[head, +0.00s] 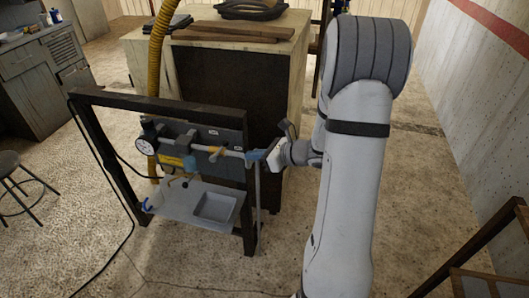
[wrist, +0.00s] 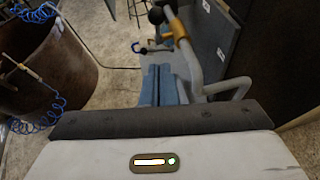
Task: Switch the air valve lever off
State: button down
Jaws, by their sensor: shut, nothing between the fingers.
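A grey pipe (head: 233,153) runs across the dark panel of a small black frame in the head view. A brass-coloured valve fitting (head: 216,153) sits on it. In the wrist view the fitting (wrist: 178,33) is at the top, with a dark round knob (wrist: 156,15) beside it. I cannot tell for sure which part is the lever, or its exact angle. My gripper (head: 256,156) is at the right end of the panel, to the right of the fitting. Its blue fingers (wrist: 159,84) are together and hold nothing. In the wrist view the pipe (wrist: 194,65) passes close to their right.
A round gauge (head: 147,138) is at the panel's left end. A grey tray (head: 190,204) lies below the pipe. The black frame's right post (head: 249,190) stands near my gripper. A wooden-topped bench (head: 240,52) is behind, and a yellow hose (head: 157,50) hangs at its left.

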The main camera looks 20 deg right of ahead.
aim_at(219, 151)
jog(key=shift+w+a+r+p, duration=0.2)
jog(key=shift+w+a+p, duration=0.2)
jog(key=shift+w+a, duration=0.6)
jog(key=shift+w+a+r+p, duration=0.2)
jog(key=shift+w+a+p, duration=0.2)
jog(key=shift+w+a, duration=0.5)
